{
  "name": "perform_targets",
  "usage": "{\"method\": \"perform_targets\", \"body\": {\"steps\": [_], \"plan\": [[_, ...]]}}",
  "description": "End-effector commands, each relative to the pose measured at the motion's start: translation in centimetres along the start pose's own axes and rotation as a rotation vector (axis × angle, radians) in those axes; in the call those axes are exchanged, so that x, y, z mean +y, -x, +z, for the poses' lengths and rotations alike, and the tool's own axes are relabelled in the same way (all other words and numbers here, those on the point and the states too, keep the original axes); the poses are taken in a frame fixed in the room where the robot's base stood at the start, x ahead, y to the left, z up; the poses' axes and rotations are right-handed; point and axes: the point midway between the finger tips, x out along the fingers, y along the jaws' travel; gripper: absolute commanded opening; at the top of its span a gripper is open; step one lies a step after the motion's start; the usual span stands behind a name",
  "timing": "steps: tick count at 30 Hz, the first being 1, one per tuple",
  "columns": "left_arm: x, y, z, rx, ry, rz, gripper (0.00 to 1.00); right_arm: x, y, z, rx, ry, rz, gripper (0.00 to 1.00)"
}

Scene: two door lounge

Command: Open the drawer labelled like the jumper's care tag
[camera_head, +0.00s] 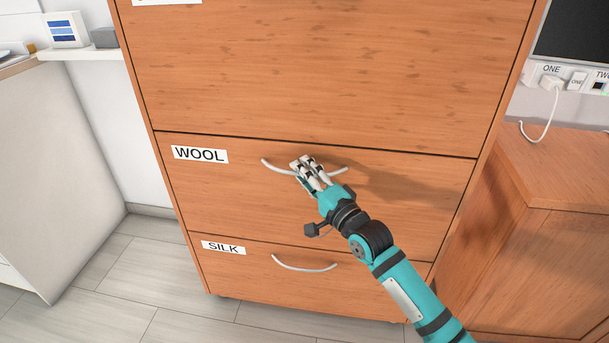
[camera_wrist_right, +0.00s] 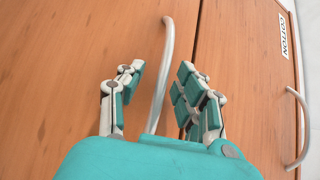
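The drawer labelled WOOL (camera_head: 215,190) sits in the wooden cabinet and looks shut. Its curved pale handle (camera_head: 275,168) also shows in the right wrist view (camera_wrist_right: 166,45). My right gripper (camera_head: 306,166) is at the middle of this handle. In the right wrist view my right gripper (camera_wrist_right: 160,78) is open, with its fingers apart on both sides of the handle. I cannot tell whether they touch it. The drawer labelled SILK (camera_head: 230,270) is below. A COTTON label (camera_wrist_right: 283,36) marks the drawer above. The jumper and its care tag are not in view, nor is my left gripper.
A wooden side cabinet (camera_head: 560,165) with a white cable on top stands at the right. A white unit (camera_head: 60,170) stands at the left. Tiled floor (camera_head: 130,260) shows between it and the drawers. The COTTON drawer's handle (camera_wrist_right: 303,125) shows in the wrist view.

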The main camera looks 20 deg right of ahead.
Motion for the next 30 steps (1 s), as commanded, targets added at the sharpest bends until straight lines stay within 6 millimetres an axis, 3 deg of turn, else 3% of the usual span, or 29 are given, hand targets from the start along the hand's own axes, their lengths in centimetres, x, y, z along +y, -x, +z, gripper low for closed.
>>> {"method": "perform_targets", "body": {"steps": [8,16,30], "plan": [[0.02,-0.01,-0.13,0.006,0.0,0.0,0.4,0.0,-0.09,0.01,0.0,0.0,0.0,0.34],[0.0,0.0,-0.12,0.005,0.0,0.0,0.4,0.01,-0.07,-0.01,0.0,0.0,0.0,0.0],[-0.01,0.03,-0.12,0.004,0.0,0.0,0.4,0.16,-0.05,0.02,0.0,0.002,0.004,0.0]]}}
